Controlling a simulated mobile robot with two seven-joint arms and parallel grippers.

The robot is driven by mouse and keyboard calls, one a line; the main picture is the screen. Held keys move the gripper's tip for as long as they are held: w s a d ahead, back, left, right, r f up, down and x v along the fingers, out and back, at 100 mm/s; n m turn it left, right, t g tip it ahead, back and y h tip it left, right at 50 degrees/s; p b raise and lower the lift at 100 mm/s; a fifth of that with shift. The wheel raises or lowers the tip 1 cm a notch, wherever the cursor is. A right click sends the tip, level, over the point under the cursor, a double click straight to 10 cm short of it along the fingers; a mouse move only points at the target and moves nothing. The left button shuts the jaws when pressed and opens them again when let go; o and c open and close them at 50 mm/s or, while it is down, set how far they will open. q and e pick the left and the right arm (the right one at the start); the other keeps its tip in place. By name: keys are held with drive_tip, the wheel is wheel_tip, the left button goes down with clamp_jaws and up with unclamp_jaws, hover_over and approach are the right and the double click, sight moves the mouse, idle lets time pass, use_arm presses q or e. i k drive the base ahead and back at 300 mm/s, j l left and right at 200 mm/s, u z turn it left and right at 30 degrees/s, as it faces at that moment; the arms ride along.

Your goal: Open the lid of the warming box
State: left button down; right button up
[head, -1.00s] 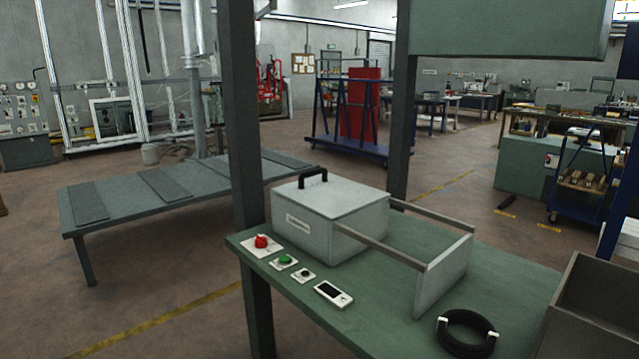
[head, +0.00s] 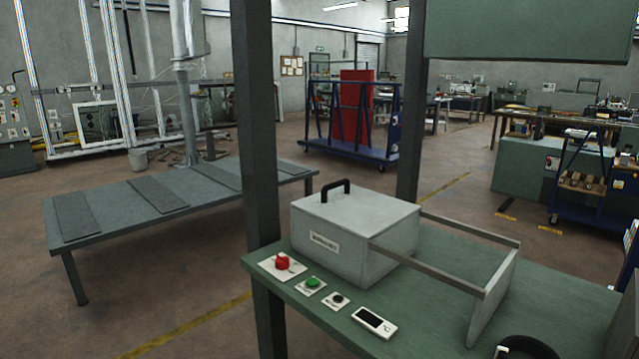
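The warming box (head: 354,226) is a light grey box on the green workbench, with a small label on its front. Its lid (head: 358,208) lies flat and shut on top. A black handle (head: 335,189) stands up near the lid's left edge. Neither of my grippers shows in the head view.
In front of the box are a red knob (head: 282,263), a green button (head: 314,283), a black button (head: 337,299) and a small display (head: 375,321). A grey rail frame (head: 490,298) joins the box's right side. A dark post (head: 261,130) rises at the bench's left. A black ring (head: 525,347) is cut off below.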

sight(365, 214)
drive_tip(key=i+j, duration=0.2)
drive_tip(key=j, duration=0.15)
drive_tip(key=i+j, duration=0.2)
drive_tip(key=j, duration=0.15)
drive_tip(key=i+j, duration=0.15)
drive_tip(key=j, duration=0.25)
drive_tip(key=i+j, duration=0.2)
drive_tip(key=j, duration=0.15)
drive_tip(key=i+j, duration=0.2)
drive_tip(key=j, duration=0.15)
